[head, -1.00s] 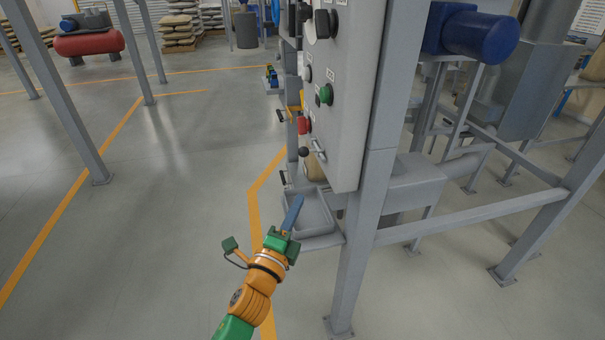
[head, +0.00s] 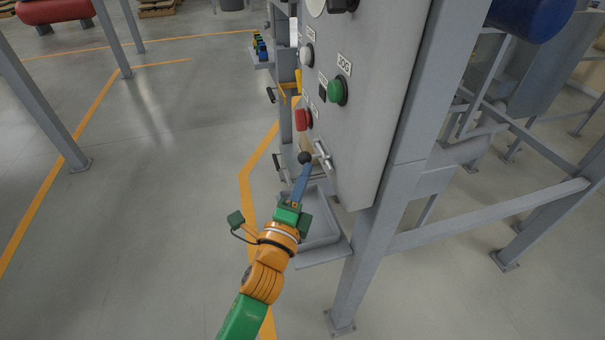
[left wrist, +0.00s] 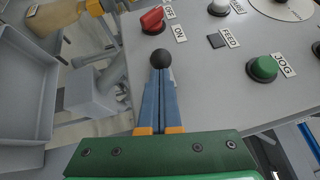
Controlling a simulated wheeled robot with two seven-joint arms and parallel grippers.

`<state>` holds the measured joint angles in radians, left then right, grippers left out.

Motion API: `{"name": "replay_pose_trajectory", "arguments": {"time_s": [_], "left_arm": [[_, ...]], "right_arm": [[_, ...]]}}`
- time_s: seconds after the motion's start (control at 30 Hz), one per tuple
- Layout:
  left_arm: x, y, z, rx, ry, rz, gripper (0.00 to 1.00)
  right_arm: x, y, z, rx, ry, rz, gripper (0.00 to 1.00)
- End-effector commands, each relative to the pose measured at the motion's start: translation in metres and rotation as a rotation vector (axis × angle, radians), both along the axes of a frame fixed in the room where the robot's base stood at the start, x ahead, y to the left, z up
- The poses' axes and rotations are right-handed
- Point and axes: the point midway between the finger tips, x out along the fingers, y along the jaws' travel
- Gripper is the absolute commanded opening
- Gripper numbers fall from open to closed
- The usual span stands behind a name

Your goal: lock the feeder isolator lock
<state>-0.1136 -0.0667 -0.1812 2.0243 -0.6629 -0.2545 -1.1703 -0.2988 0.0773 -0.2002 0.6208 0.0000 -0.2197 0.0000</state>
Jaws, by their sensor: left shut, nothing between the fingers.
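On the grey panel (head: 372,120), a red rotary knob (head: 302,119) sits low on the face; in the left wrist view the red knob (left wrist: 152,21) is beside OFF and ON labels. Below it in the head view is a metal lever piece (head: 322,155) with a black ball (head: 304,158). No readable label names the isolator lock. My left gripper (head: 303,172) is shut and empty, its blue fingertips at the black ball, which also shows in the left wrist view (left wrist: 166,59) just beyond the tips. I cannot tell whether they touch. My right gripper is not in view.
The panel also carries a green JOG button (head: 337,91), a white button (head: 306,55) and a black square (left wrist: 216,41). A grey tray (head: 330,255) is below the panel, close to my left gripper. A grey post (head: 362,260) stands at right. The floor at left is open.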

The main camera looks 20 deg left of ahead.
Motion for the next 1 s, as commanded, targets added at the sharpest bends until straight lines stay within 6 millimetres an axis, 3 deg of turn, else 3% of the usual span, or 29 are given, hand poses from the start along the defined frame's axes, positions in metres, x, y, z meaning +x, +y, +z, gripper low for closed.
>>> {"name": "replay_pose_trajectory", "arguments": {"time_s": [0.27,0.57,1.0], "left_arm": [[0.001,0.000,0.000,0.000,0.000,-0.001,0.00],[0.030,0.020,0.001,0.001,-0.001,-0.001,0.00],[0.031,0.022,-0.001,0.000,-0.001,0.001,0.00]], "right_arm": [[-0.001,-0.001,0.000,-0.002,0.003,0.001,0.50],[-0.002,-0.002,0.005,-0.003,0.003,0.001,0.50],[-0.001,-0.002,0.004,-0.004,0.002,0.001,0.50]]}}
